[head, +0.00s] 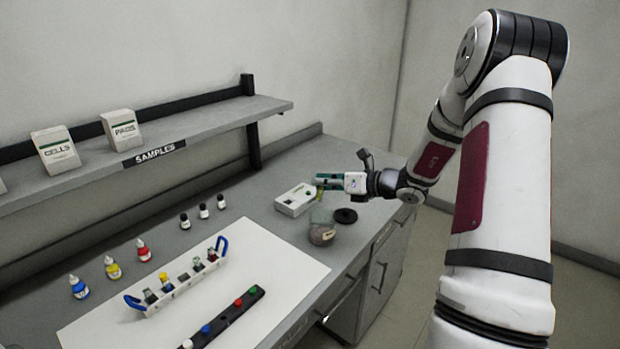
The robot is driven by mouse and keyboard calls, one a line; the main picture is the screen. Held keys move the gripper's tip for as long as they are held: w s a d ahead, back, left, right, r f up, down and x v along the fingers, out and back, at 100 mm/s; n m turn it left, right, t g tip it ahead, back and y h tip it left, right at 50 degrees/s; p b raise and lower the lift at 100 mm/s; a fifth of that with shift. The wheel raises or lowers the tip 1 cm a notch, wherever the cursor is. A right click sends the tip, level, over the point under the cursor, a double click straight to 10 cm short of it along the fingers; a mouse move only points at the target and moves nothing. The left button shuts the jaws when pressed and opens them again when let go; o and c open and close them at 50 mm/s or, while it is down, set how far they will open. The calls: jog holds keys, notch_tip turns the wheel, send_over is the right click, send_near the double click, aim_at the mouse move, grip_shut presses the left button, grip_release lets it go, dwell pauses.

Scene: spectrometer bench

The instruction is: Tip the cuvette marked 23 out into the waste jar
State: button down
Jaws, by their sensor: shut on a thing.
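My gripper (322,183) is shut on a small cuvette (320,195), whose yellow-green part shows just below the fingers. It is held above the waste jar (322,232), near the jar's mouth. The mark on the cuvette is too small to read, and its exact tilt is unclear. The jar is a clear, rounded vessel with a dark pinkish content low in it. A round black lid (345,215) lies on the bench just right of the jar.
A white instrument box (294,200) stands just behind and left of the jar. A white rack with blue handles (185,286) holds several cuvettes on a white mat (283,254). A black strip with coloured caps (222,322) lies nearer. Dropper bottles (143,250) and small black-capped vials (203,210) stand left.

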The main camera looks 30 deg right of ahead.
aim_at(323, 188)
dwell(0.4)
jog(key=m+y, duration=0.1)
jog(key=m, duration=0.1)
jog(key=f+m+p, duration=0.1)
jog(key=m, duration=0.1)
jog(key=shift+f+y, duration=0.15)
jog(key=shift+y, duration=0.25)
jog(key=shift+f+m, duration=0.15)
jog(key=shift+m, duration=0.35)
jog(key=shift+f+m+y+b, duration=0.3)
jog(key=shift+f+m+y, duration=0.3)
jog(key=shift+m, duration=0.2)
jog(key=shift+f+m, duration=0.1)
jog(key=shift+m, duration=0.3)
jog(key=m+t+y, duration=0.1)
jog(key=m, duration=0.3)
jog(key=m+t, duration=0.1)
jog(key=m, duration=0.3)
jog(key=shift+r, duration=0.2)
